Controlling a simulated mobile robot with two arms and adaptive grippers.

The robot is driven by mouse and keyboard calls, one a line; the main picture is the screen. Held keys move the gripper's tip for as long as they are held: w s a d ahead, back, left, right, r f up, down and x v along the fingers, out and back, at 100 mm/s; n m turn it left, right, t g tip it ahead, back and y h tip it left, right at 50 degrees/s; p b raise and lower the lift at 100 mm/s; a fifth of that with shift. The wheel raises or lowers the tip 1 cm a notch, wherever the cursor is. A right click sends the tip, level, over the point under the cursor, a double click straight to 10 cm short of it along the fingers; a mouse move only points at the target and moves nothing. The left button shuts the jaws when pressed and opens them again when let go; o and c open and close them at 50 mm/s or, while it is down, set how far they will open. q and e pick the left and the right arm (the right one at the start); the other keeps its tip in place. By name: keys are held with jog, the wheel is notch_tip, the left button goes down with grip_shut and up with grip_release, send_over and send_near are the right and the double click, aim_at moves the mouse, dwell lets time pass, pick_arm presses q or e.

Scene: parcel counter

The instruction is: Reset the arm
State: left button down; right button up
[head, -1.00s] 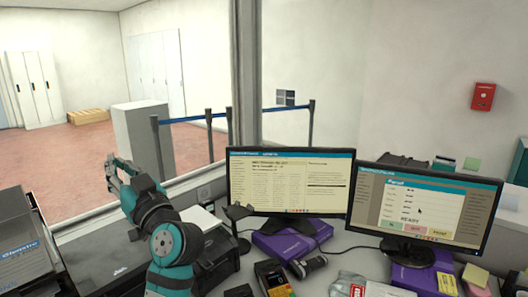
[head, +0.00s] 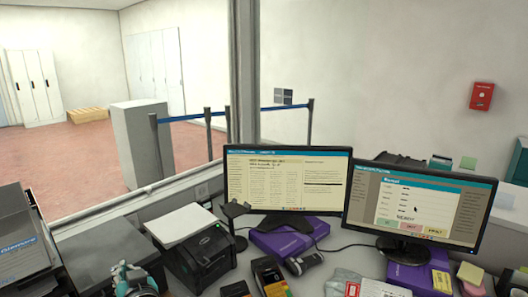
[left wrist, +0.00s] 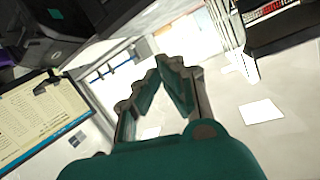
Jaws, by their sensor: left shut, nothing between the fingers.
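My left gripper (left wrist: 158,68) shows in the left wrist view. Its fingers come together at the tips, with nothing between them. In the head view only a teal and grey part of my left arm shows at the bottom left edge, in front of the black printer (head: 202,258). The gripper touches nothing that I can make out. My right gripper is in neither view.
Two monitors, one on the left (head: 286,183) and one on the right (head: 418,205), stand on the counter. A card terminal (head: 270,276) and a handheld scanner (head: 304,262) lie before them. A window frame (head: 243,80) rises behind the counter.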

pick_arm(q)
jog(key=s+d+f+m+g+h, duration=0.1)
jog(key=s+d+f+g+h, duration=0.1)
jog(key=s+f, duration=0.4)
jog(key=s+d+f+m+g+h, duration=0.2)
jog(key=s+f+h, duration=0.1)
jog(key=s+f, duration=0.4)
jog(key=s+d+f+m+g+h, duration=0.2)
jog(key=s+f, duration=0.5)
jog(key=shift+s, duration=0.15)
jog(key=s+d+f+m+g+h, duration=0.2)
jog(key=s+d+g+h, duration=0.1)
jog(key=s, duration=0.6)
notch_tip(320, 180, down, 26)
jog(key=b, duration=0.2)
jog(key=s+a+f+g+b, duration=0.1)
jog(key=s+a+f+g, duration=0.1)
jog(key=s+f, duration=1.5)
notch_tip(320, 180, down, 3)
jog(key=shift+s+a+f+m+y+b, duration=0.15)
jog(key=shift+a+m+y+b, duration=0.15)
jog(key=shift+a+b, duration=0.1)
